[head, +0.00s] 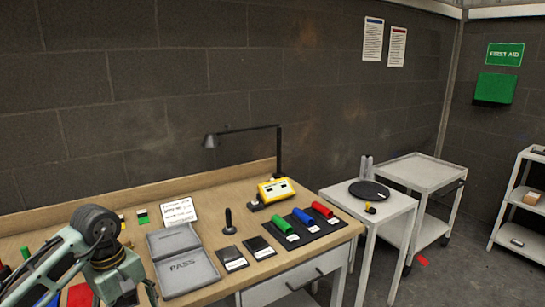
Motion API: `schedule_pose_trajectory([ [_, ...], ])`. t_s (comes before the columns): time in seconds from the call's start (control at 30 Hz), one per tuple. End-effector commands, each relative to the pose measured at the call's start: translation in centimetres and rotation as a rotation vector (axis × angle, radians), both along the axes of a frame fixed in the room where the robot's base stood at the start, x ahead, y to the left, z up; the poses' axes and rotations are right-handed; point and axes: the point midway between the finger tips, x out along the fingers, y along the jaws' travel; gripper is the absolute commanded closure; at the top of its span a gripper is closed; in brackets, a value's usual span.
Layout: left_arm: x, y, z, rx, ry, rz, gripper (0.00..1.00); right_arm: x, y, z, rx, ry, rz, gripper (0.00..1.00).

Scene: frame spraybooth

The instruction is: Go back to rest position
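My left arm comes in at the lower left over the workbench (330,235). Its upper joint and a grey-green link show, and the link runs out of the bottom edge. The fingers of my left gripper are not visible. My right arm and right gripper are not in view. The arm hides part of the bench's left end, where some red and green items partly show behind it.
A grey tray marked PASS (187,272) lies beside my arm. Red, blue and green cylinders (303,217) lie on a dark mat. A yellow device (276,190) and a lamp (240,132) stand behind. A white side table (398,203) and cart (425,172) are right; floor shows beyond.

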Motion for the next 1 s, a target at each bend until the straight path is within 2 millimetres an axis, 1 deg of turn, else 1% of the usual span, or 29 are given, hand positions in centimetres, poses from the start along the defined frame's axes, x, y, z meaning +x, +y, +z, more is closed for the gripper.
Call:
schedule_pose_trajectory([
  [0.03, 0.0, -0.8, -0.6, -0.034, 0.01, 0.015, 0.27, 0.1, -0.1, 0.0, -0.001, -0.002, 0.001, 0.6],
  [0.17, 0.1, -3.1, -2.1, -0.136, 0.034, 0.066, 0.27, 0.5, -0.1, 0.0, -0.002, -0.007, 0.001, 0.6],
  [0.27, 0.1, -5.5, -3.5, -0.241, 0.064, 0.127, 0.27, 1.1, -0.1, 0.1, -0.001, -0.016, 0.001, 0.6],
  [0.37, 0.2, -8.6, -5.0, -0.381, 0.111, 0.22, 0.27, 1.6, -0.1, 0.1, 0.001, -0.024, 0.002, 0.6],
  [0.43, 0.3, -11.1, -6.0, -0.5, 0.164, 0.314, 0.27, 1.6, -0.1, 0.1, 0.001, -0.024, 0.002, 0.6],
  [0.5, 0.6, -14.0, -7.2, -0.646, 0.237, 0.448, 0.27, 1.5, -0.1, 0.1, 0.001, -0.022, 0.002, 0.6],
  [0.57, 1.0, -16.4, -8.1, -0.787, 0.322, 0.598, 0.27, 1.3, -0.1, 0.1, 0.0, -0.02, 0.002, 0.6],
  [0.6, 1.5, -17.9, -8.8, -0.891, 0.396, 0.727, 0.27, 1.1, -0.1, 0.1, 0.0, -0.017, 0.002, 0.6],
  [0.67, 2.6, -19.5, -10.2, -1.055, 0.532, 0.967, 0.27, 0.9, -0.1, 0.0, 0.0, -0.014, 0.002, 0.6],
  [0.7, 3.6, -20.0, -11.5, -1.159, 0.634, 1.153, 0.27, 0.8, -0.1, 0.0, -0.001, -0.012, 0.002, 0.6],
  [0.77, 4.9, -19.6, -14.2, -1.295, 0.794, 1.453, 0.27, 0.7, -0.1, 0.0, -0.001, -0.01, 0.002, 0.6],
  [0.8, 5.5, -18.7, -16.7, -1.37, 0.901, 1.665, 0.27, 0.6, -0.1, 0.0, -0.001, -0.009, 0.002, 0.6],
  [0.87, 5.7, -16.7, -20.9, -1.452, 1.049, 1.973, 0.27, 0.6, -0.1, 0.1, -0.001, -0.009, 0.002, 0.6],
  [0.9, 5.4, -15.4, -23.6, -1.487, 1.125, 2.146, 0.27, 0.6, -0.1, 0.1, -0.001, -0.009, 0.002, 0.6],
  [0.97, 4.4, -13.5, -27.5, -1.517, 1.219, 2.382, 0.27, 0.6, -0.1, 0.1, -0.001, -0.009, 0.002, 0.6],
  [1.0, 3.3, -12.4, -30.1, 1.455, -1.213, -2.411, 0.27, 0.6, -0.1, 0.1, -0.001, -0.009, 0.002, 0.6],
])
